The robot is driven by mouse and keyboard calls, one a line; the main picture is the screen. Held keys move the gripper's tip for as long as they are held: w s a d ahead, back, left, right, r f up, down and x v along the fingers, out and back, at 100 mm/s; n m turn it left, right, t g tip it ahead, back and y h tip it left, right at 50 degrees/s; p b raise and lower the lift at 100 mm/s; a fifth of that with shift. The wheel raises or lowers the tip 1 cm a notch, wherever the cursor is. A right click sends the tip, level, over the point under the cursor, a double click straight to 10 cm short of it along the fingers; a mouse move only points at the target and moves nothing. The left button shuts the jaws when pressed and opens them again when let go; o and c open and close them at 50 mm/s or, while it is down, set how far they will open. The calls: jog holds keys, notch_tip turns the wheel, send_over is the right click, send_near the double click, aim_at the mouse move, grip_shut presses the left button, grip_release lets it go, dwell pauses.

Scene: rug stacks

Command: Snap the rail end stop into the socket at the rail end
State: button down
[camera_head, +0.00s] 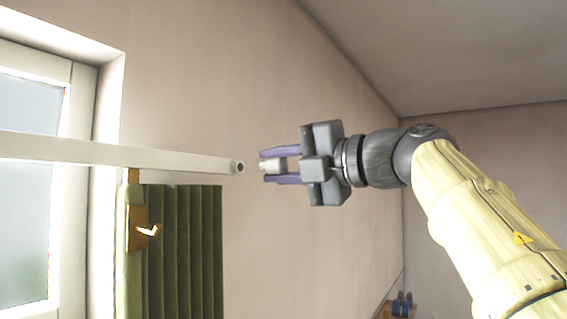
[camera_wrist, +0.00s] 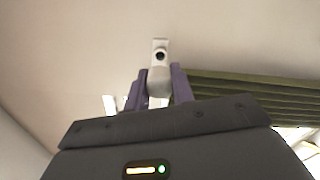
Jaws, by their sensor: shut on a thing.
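The white rail (camera_head: 120,154) runs across the left of the head view, and its right end holds a dark round socket (camera_head: 239,168). The socket also shows in the wrist view (camera_wrist: 160,54), just beyond the fingertips. My gripper (camera_head: 270,166) is to the right of the rail end, its purple fingers pointing left at about the socket's height. It is shut on the pale end stop (camera_head: 273,166), which also shows between the fingers in the wrist view (camera_wrist: 158,82). A gap separates the end stop from the rail end in the head view.
A green curtain (camera_head: 182,240) hangs below the rail, with a wooden piece and a hook (camera_head: 148,231) at its left edge. A window (camera_head: 30,190) is behind at the left. The wall around the rail end is bare.

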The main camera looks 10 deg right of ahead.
jog(key=shift+x, duration=1.65)
jog(key=shift+x, duration=1.05)
dwell(1.0)
jog(key=c, duration=1.1)
grip_release()
jog(key=shift+s+d, duration=0.1)
jog(key=shift+d, duration=0.05)
jog(key=b, duration=0.5)
send_near(262, 166)
jog(key=v, duration=0.4)
jog(key=shift+d, duration=0.45)
